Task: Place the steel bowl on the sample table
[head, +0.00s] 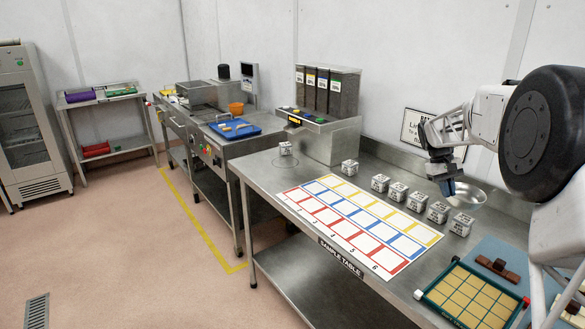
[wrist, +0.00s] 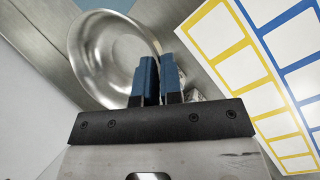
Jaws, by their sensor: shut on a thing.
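The steel bowl (head: 470,196) is shiny and round, at the right of the head view over the back part of the sample table (head: 262,174). It fills the upper left of the wrist view (wrist: 112,48). My gripper (head: 446,187) has blue fingertips and is shut on the bowl's near rim; the fingers (wrist: 159,80) overlap the rim in the wrist view. The bowl looks roughly upright. I cannot tell whether its base touches the steel top.
A white sheet (head: 357,223) with red, blue and yellow boxes covers the table's middle. Several small labelled cubes (head: 398,191) stand in a row behind it, close to the bowl. A green-framed tray (head: 470,297) lies at the front right. A dispenser (head: 327,120) stands at the back left.

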